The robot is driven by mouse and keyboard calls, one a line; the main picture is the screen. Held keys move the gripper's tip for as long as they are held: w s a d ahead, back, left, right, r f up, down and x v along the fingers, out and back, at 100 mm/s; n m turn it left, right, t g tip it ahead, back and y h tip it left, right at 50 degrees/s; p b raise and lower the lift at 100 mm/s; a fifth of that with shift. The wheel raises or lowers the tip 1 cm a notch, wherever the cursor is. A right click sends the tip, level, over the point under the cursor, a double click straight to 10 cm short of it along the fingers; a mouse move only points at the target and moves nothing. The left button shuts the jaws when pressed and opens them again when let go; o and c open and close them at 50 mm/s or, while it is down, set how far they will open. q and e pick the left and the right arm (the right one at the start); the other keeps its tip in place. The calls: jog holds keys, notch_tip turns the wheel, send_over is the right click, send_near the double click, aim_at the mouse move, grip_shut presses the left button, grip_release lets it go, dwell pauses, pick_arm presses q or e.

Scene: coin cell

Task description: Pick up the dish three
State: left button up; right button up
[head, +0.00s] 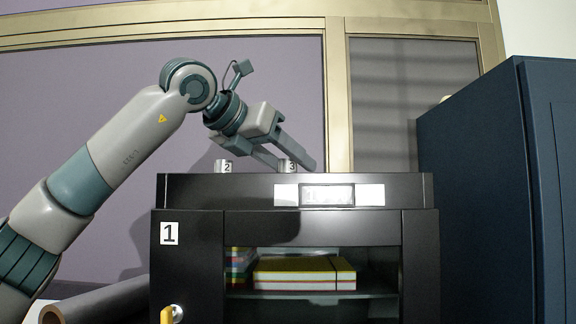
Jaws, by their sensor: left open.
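Dish three (288,166) is a small metallic cup with a label "3" on top of the black cabinet (385,183). My left gripper (297,167) reaches in from the upper left and is open. Its fingers point down and right, close to dish three, one finger on each side of it in the picture. I cannot tell whether they touch it. A similar dish marked "2" (224,167) stands to the left on the same top. My right gripper is not in view.
A display panel with pale ends (327,195) is on the cabinet's front upper part. Behind the front opening lie stacked yellow, red and white items (304,273). A tall dark blue cabinet (480,190) stands at the right. A dark roll (100,303) is at lower left.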

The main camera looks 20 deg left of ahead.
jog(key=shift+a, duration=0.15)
pick_arm(q)
jog(key=shift+c, duration=1.2)
jog(key=c, duration=0.9)
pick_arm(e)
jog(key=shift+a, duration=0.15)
pick_arm(q)
jog(key=shift+r, duration=0.2)
jog(key=shift+r+b, duration=0.55)
jog(key=shift+r, duration=0.25)
notch_tip(320, 180, up, 2)
jog(key=shift+r+b, duration=0.1)
jog(key=shift+b, duration=0.25)
jog(key=s+d+r+b, duration=0.3)
jog(key=s+d+r, duration=0.3)
jog(key=s, duration=0.3)
jog(key=shift+s+d+r+b, duration=0.3)
jog(key=shift+r+b, duration=0.05)
jog(key=shift+r, duration=0.1)
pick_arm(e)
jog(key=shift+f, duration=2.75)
